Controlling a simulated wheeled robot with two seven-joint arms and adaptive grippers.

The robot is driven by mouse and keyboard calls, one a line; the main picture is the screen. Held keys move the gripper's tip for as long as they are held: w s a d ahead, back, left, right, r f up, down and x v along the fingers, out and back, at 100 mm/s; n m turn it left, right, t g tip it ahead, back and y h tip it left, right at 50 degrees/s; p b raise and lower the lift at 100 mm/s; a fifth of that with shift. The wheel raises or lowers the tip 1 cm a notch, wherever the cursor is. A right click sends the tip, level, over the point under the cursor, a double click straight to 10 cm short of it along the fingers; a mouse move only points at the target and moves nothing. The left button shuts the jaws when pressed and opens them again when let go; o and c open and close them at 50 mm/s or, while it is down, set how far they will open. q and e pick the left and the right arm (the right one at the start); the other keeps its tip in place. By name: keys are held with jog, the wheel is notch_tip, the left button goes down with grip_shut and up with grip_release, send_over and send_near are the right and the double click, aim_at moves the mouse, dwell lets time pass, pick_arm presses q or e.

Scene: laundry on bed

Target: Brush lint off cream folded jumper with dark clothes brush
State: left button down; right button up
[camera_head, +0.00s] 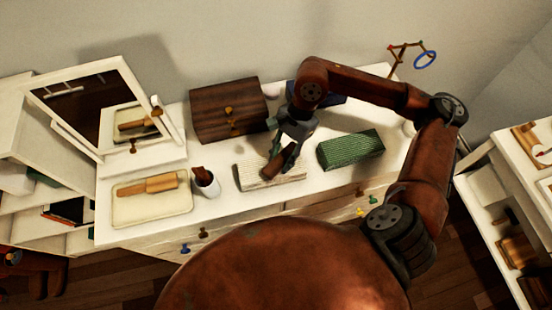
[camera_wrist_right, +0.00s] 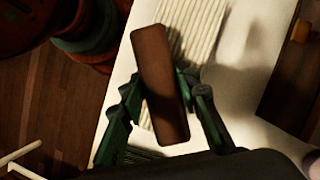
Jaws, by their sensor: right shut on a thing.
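The cream folded jumper (camera_head: 250,178) is a ribbed, flat block on the white dresser top, in the middle of the head view. It also shows in the wrist view (camera_wrist_right: 207,28), partly hidden behind the brush. My right gripper (camera_head: 287,145) is above the jumper and shut on the dark clothes brush (camera_head: 283,162). In the wrist view the brown brush (camera_wrist_right: 158,75) sits tilted between the two green fingers. Its lower end is over the jumper; I cannot tell whether it touches. My left gripper is not in view.
A green folded jumper (camera_head: 350,149) lies to the right. A dark drawer box (camera_head: 228,110) is behind, and a mirror (camera_head: 100,105) stands at far left.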

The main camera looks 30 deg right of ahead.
jog(key=shift+s+d+b, duration=0.2)
jog(key=shift+d, duration=0.45)
jog(key=shift+s+d+b, duration=0.15)
jog(key=shift+s+d, duration=0.05)
jog(key=shift+d, duration=0.45)
jog(key=shift+s+d+r, duration=0.1)
jog(key=shift+d, duration=0.2)
jog(key=shift+r+p, duration=1.4)
jog(key=shift+r, duration=1.6)
jog(key=shift+r+p, duration=0.5)
jog(key=shift+r, duration=1)
